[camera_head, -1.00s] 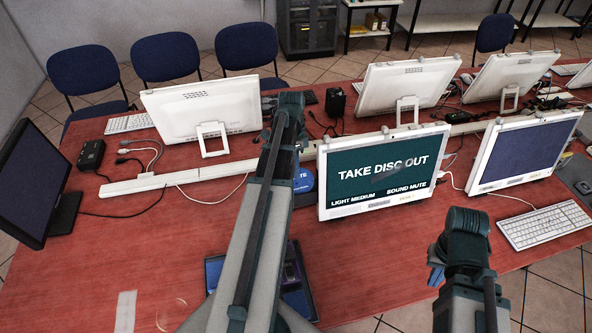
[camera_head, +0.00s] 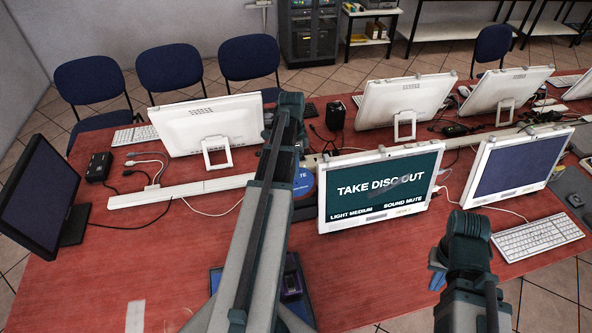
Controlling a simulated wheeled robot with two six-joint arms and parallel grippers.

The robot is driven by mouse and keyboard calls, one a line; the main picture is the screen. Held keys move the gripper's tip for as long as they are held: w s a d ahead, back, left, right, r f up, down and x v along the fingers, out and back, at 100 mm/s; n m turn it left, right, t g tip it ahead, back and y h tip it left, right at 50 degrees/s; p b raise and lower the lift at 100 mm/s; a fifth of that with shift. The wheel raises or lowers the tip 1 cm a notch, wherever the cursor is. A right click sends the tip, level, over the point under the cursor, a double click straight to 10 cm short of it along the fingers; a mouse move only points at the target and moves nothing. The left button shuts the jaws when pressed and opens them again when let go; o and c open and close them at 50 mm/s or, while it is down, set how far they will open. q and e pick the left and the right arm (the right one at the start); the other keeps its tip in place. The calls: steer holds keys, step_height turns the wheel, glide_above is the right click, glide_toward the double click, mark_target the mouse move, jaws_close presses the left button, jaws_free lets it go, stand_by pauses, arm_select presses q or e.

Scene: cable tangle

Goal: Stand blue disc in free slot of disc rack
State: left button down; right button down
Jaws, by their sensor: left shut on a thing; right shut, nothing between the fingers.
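My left gripper (camera_head: 288,108) is at the far end of the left arm, which reaches up the middle of the head view. Its fingers are hidden behind the arm. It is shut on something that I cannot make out. I cannot pick out the blue disc for certain. A dark blue tray-like thing with a purple part (camera_head: 292,284) shows beside the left arm; I cannot tell whether it is the disc rack.
A blue round thing lettered "TE" (camera_head: 303,181) is partly behind the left arm. A monitor (camera_head: 383,188) reads "TAKE DISC OUT", "LIGHT MEDIUM", "SOUND MUTE". A dark monitor (camera_head: 38,190), cables and a white trunking strip (camera_head: 180,190) are on the red table (camera_head: 130,270). Its front left is mostly clear.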

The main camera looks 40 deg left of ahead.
steer(key=shift+r+p, duration=1.45)
steer(key=shift+r, duration=0.25)
